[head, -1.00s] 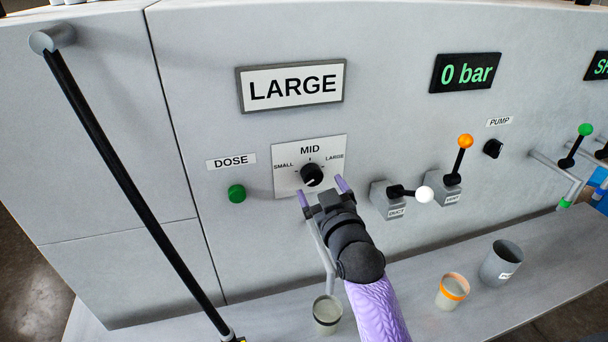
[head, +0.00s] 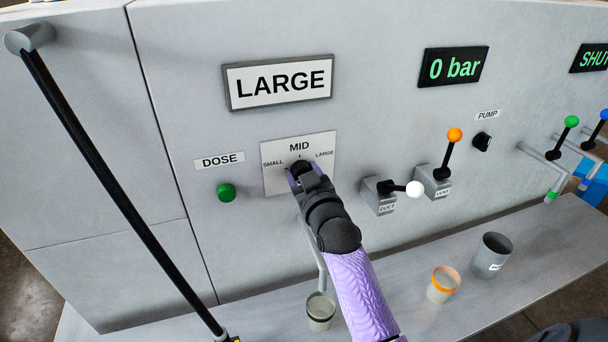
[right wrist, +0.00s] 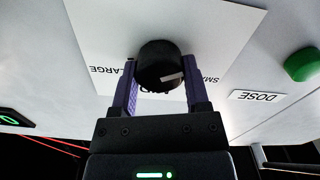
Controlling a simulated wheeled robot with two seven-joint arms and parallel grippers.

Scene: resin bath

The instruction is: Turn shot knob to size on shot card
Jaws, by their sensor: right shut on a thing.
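The shot card (head: 278,84) reads LARGE on the grey panel. Below it, the black shot knob (head: 301,164) sits on a white dial plate (head: 327,150) marked SMALL, MID and LARGE. In the right wrist view the knob (right wrist: 158,60) is between the purple fingers, and its white mark lies toward the SMALL side. My right gripper (head: 303,172) is shut on the knob and covers most of it in the head view. My left gripper is not in view.
A green DOSE button (head: 226,193) is left of the dial. DUCT (head: 386,198) and VENT (head: 434,182) levers stand to the right. A cup (head: 320,312), an orange-rimmed cup (head: 443,285) and a grey container (head: 491,257) stand on the ledge. A black bar (head: 120,190) slants across the left.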

